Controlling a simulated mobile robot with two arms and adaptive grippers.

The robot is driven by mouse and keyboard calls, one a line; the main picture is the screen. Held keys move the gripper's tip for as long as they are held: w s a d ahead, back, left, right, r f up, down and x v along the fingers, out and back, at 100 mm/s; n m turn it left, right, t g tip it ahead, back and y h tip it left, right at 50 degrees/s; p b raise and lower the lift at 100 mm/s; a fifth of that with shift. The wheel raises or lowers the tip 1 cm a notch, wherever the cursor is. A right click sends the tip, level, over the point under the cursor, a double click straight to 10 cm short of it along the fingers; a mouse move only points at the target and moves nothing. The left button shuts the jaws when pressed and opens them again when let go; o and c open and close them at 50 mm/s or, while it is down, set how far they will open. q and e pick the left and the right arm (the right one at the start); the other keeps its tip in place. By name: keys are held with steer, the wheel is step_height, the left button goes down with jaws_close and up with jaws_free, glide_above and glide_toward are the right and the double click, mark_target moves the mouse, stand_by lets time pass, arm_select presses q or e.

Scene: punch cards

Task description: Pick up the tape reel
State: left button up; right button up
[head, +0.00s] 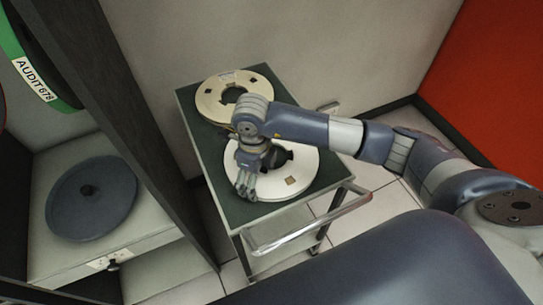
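A white tape reel (297,180) with a dark centre hole lies flat on a dark green-topped cart (243,212). A second, cream reel (212,96) lies farther back on the same cart, partly hidden by my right arm. My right gripper (246,190) points down over the left part of the white reel, at or just above it. Its fingers are small and seen from above, so I cannot tell whether they are open or hold the reel's edge. My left gripper is not in view.
The cart has a metal handle (310,222) at its front. A dark post (139,120) stands left of it. Beyond the post, a blue-grey disc (92,197) lies on a grey cabinet (60,268), below a green-rimmed reel (22,62) labelled AUDIT 678. A red wall (490,90) is at right.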

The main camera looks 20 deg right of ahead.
steer(key=c, duration=1)
step_height(320, 180, up, 8)
steer(key=shift+w+b, duration=0.15)
steer(key=shift+b, duration=0.7)
steer(key=shift+c, duration=0.2)
step_height(320, 180, up, 15)
steer(key=p, duration=0.7)
